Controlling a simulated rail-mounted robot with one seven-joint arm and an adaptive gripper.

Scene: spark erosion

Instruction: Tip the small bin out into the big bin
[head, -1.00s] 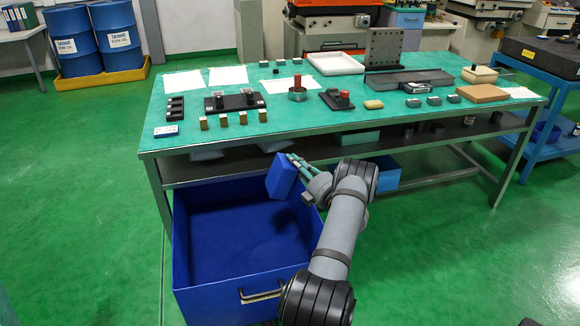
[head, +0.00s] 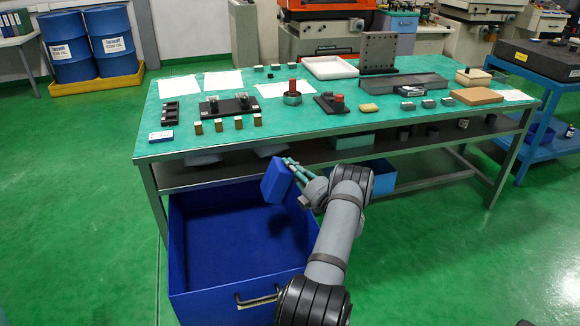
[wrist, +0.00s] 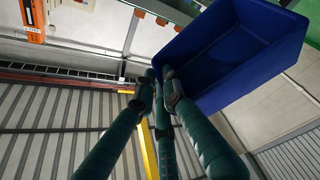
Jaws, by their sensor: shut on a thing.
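The small blue bin (head: 277,181) is held tilted in the air over the back right part of the big bin, in front of the table. My gripper (head: 291,164) is shut on its edge. In the wrist view the small bin (wrist: 245,55) is at upper right, with my green-grey fingers (wrist: 160,82) closed at its lower left corner. I see no contents in it. The big blue bin (head: 215,309) stands on the floor at the table's front left. Its visible floor looks bare; my arm hides its right side.
The green-topped table (head: 300,124) holds blocks, papers and fixtures, and its front edge is just behind the small bin. A lighter blue box (head: 382,178) is under the table. A blue cart (head: 540,142) stands at right. The green floor at left is clear.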

